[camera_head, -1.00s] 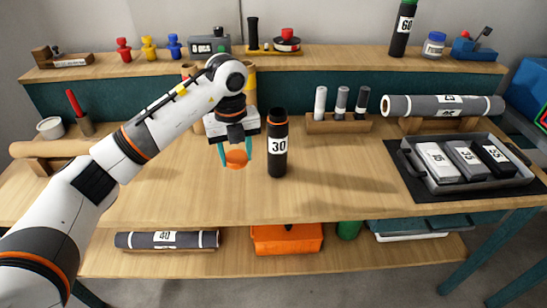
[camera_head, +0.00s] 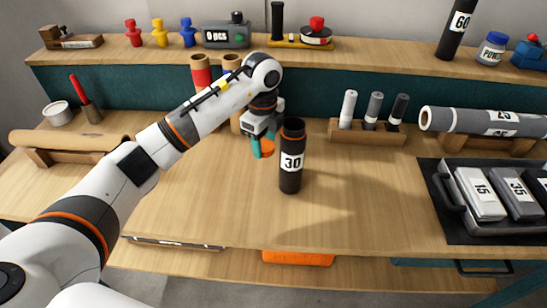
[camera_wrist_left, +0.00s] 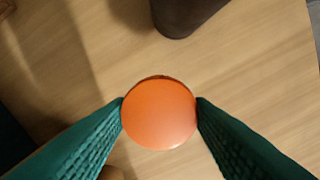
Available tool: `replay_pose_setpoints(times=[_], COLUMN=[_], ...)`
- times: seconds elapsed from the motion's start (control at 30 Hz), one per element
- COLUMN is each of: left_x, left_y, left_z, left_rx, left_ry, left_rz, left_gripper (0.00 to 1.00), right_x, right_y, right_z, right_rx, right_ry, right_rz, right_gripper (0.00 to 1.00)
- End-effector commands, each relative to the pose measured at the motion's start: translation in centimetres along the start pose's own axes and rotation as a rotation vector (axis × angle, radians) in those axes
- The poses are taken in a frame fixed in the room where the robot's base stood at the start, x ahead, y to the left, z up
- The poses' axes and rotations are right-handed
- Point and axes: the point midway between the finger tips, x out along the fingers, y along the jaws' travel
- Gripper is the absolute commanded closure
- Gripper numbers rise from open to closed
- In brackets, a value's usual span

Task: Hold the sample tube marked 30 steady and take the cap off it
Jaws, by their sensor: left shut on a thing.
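The sample tube marked 30 (camera_head: 290,178) is a dark cylinder with an orange band near its top. It stands upright on the bench with its top open and no cap on it. My left gripper (camera_head: 262,149) is just to the left of the tube, shut on the round orange cap (camera_head: 267,147). In the left wrist view the cap (camera_wrist_left: 158,114) sits between the two teal fingers (camera_wrist_left: 160,112), above the bench top. The lower part of the tube (camera_wrist_left: 183,14) shows at the top edge there, apart from the cap. My right gripper is out of view.
A marker rack (camera_head: 367,133) stands behind and right of the tube. A tray (camera_head: 452,190) with labelled boxes and a long grey roll (camera_head: 480,121) lie further right. Bench top (camera_head: 215,210) in front is clear. An orange bin (camera_head: 298,257) is on the lower shelf.

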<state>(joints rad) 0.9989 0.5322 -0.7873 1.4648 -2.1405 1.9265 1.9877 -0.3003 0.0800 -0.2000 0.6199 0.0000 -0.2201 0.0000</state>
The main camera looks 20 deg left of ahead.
Motion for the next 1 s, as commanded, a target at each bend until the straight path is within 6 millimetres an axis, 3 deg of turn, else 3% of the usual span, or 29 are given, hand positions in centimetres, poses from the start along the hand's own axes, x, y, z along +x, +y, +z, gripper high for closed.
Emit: replay_pose_setpoints(times=[0.5, 0.87, 0.9, 1.0], left_x=[6.0, 6.5, 6.5, 6.4], left_y=[0.0, 0.0, 0.0, 0.0], left_z=[0.1, 0.0, 0.0, 0.0], left_rx=[0.003, 0.003, 0.003, 0.003], left_ry=[-0.001, 0.000, 0.000, 0.000], left_rz=[-0.002, 0.001, 0.001, 0.001], left_gripper=[0.80, 0.80, 0.50, 0.34], right_x=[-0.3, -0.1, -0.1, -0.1], right_y=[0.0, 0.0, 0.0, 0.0], right_z=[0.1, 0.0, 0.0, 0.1], right_rx=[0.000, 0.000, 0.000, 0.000], right_ry=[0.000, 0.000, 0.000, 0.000], right_rz=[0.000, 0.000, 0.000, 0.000], right_gripper=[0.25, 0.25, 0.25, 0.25])
